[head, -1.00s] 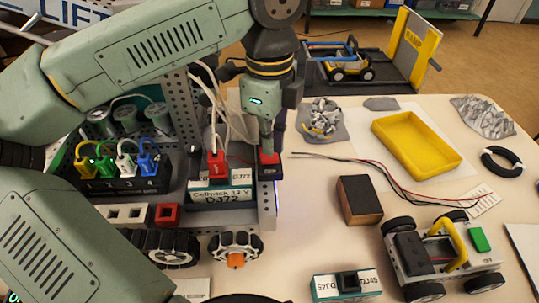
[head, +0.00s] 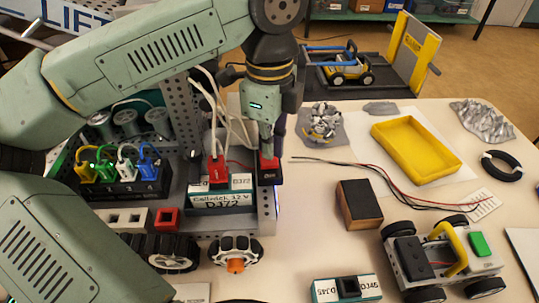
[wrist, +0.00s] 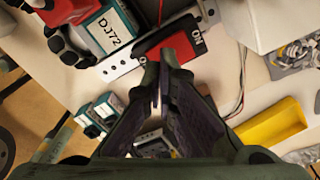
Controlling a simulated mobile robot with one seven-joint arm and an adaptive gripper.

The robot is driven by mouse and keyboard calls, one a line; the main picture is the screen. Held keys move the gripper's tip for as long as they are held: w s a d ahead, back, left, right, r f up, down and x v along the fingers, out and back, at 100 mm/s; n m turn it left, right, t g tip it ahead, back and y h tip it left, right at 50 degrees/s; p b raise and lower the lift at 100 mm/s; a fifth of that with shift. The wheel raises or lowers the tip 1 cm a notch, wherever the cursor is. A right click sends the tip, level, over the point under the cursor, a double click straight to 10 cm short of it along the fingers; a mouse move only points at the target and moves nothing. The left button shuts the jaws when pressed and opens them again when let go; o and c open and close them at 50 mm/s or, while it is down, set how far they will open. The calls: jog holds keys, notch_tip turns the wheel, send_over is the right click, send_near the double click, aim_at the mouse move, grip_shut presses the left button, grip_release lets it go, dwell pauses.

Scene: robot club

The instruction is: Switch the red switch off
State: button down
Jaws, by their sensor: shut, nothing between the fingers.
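The red switch (head: 268,166) is a red rocker in a black housing at the front right corner of the metal robot chassis, right of the battery pack labelled DJ72 (head: 222,192). In the wrist view the red rocker (wrist: 163,37) shows with the word ON on the housing at its right end. My gripper (head: 267,148) is shut and empty, pointing down right over the switch. In the wrist view its fingertips (wrist: 160,62) overlap the near edge of the switch. I cannot tell whether they touch it, nor the rocker's tilt.
A red plug (head: 216,170) with pale cables stands just left of the switch. Coloured plugs (head: 120,168) sit in a black block further left.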

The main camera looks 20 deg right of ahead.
aim_at(269, 163)
jog(key=shift+f+b, duration=1.15)
jog(key=shift+f, duration=0.05)
dwell(0.7)
jog(key=shift+r, duration=0.1)
jog(key=shift+r+p, duration=2.05)
jog(key=shift+r, duration=1.4)
